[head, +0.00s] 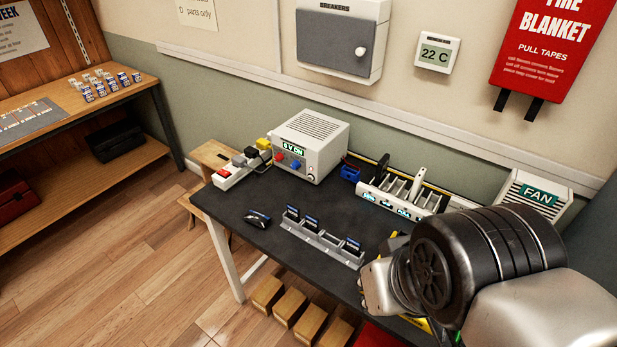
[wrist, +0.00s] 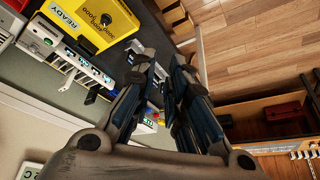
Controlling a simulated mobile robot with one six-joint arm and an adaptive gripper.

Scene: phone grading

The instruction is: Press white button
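I cannot make out a white button for certain in either view. A yellow box (wrist: 82,38) labelled READY, with a round dial on its face, is at the upper left of the wrist view. Only a small bit of yellow shows beside my arm in the head view. My gripper (wrist: 162,68) reaches over the dark table; its two fingers are apart with nothing visible held between them. In the head view my wrist hides the fingers and the table's right part.
The dark table (head: 235,205) holds a grey phone rack (head: 322,243), a white charging dock (head: 398,198), a power supply (head: 310,147) reading 5V ON, a power strip (head: 233,173) and a black mouse-like object (head: 257,219). A FAN unit (head: 535,195) stands at the back right.

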